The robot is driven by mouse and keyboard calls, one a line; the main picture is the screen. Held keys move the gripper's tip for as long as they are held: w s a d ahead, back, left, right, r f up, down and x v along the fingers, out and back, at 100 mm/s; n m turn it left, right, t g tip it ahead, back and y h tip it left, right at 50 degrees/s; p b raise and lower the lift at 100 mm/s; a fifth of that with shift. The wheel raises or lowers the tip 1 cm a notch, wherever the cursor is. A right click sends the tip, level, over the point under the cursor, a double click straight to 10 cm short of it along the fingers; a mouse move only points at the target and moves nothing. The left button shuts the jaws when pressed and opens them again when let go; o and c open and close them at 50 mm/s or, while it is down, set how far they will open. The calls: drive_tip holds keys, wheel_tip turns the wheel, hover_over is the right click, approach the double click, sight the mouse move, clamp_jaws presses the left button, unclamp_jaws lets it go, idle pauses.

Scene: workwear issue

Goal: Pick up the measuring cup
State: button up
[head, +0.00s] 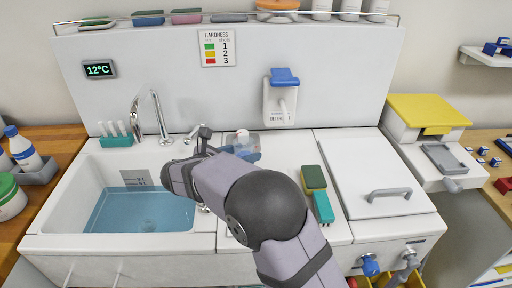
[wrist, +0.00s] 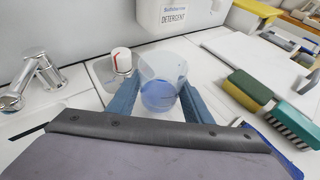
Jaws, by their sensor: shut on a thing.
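The measuring cup (wrist: 162,72) is a clear, translucent beaker with a blue lower part, upright between my fingers in the wrist view. My gripper (wrist: 160,98) is shut on it, one blue finger on each side. In the head view, the cup (head: 250,143) shows only partly behind my gripper (head: 240,153), over the counter between the sink and the white lid. I cannot tell whether its base touches the counter.
A white knob with a red mark (wrist: 122,60) stands just left of the cup. The detergent dispenser (head: 280,98) is on the wall behind. Green-and-yellow sponge (head: 314,178) and teal brush (head: 323,208) lie to the right. The water-filled sink (head: 140,209) is left, with a faucet (head: 158,115).

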drive_tip(key=s+a+p, duration=0.2)
drive_tip(key=a+p, duration=0.1)
drive_tip(key=a, duration=0.6)
drive_tip(key=s+a+p, duration=0.3)
drive_tip(key=a+p, duration=0.1)
drive_tip(key=a, duration=0.5)
drive_tip(key=shift+a, duration=0.3)
drive_tip(key=shift+s+a, duration=0.1)
drive_tip(key=shift+s, duration=0.05)
drive_tip(key=shift+r, duration=0.1)
drive_tip(key=w+d+r+n+t+y+p, duration=0.1)
drive_tip(key=w+d+r+n+t+y, duration=0.15)
drive_tip(key=w+r, duration=0.3)
drive_tip(key=shift+s+d+f+n+y+p, duration=0.2)
drive_tip(key=shift+s+d+f+n+y, duration=0.3)
drive_tip(key=shift+s+n+y, duration=0.5)
drive_tip(key=shift+s+d+f+n+y+p, duration=0.25)
drive_tip(key=shift+s+d+n+y, duration=0.4)
drive_tip(key=shift+n+y, duration=0.65)
drive_tip(key=shift+s+d+f+n+y+p, duration=0.15)
drive_tip(key=shift+s+d+f+n+y, duration=0.3)
drive_tip(key=shift+s+n+y, duration=0.7)
drive_tip(key=shift+w, duration=0.2)
drive_tip(key=shift+r+t, duration=0.1)
drive_tip(key=shift+t, duration=0.15)
